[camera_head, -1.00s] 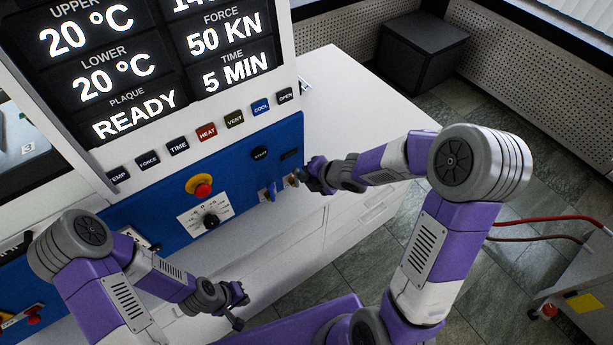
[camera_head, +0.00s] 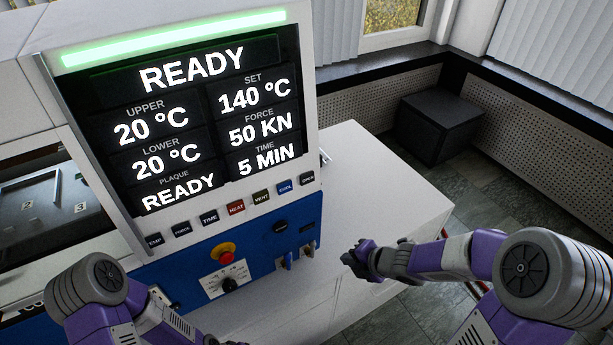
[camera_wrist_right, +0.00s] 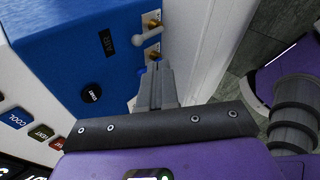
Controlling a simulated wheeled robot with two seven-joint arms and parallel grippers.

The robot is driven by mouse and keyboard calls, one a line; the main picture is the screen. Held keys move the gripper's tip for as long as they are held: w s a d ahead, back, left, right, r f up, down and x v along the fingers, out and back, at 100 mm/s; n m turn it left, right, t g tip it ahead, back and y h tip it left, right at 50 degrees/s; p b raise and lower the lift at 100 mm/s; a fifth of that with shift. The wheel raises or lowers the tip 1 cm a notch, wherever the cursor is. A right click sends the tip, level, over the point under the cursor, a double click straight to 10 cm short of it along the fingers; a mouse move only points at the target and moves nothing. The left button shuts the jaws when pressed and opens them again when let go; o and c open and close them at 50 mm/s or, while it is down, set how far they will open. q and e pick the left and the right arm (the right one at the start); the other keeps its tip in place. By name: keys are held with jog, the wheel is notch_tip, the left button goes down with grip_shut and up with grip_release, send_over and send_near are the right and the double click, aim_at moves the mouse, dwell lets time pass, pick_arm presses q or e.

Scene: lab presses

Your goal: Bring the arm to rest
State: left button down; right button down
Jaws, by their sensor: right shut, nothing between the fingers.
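My right arm reaches in from the right in the head view. Its gripper (camera_head: 352,262) is shut and empty, in front of the press and to the right of its blue control panel (camera_head: 262,240), apart from it. In the right wrist view, the shut fingers (camera_wrist_right: 158,75) point towards the small metal levers at the edge of the blue panel; the exact gap is hard to judge. My left arm shows at the lower left of the head view; its gripper is almost wholly cut off by the bottom edge, so its jaws cannot be read.
The press display (camera_head: 200,125) reads READY under a lit green bar. A red knob (camera_head: 226,258) and a dial (camera_head: 229,285) are on the panel. A white cabinet top (camera_head: 390,195) lies right of the press. A dark box (camera_head: 440,125) stands on the floor behind.

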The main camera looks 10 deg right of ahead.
jog(key=s+a+f+m+g+b, duration=0.1)
jog(key=s+a+f+m, duration=0.3)
jog(key=f+m, duration=0.4)
jog(key=s+a+f+m+g+b, duration=0.1)
jog(key=s+a+f+m+g, duration=0.2)
jog(key=f+m, duration=0.5)
jog(key=s+a+f+m+g+b, duration=0.1)
jog(key=s+a+f+m+g, duration=0.1)
jog(key=s+a+f+m, duration=0.3)
notch_tip(320, 180, down, 4)
jog(key=s+m, duration=0.1)
jog(key=m, duration=0.5)
jog(key=shift+g, duration=0.3)
jog(key=shift+s, duration=0.1)
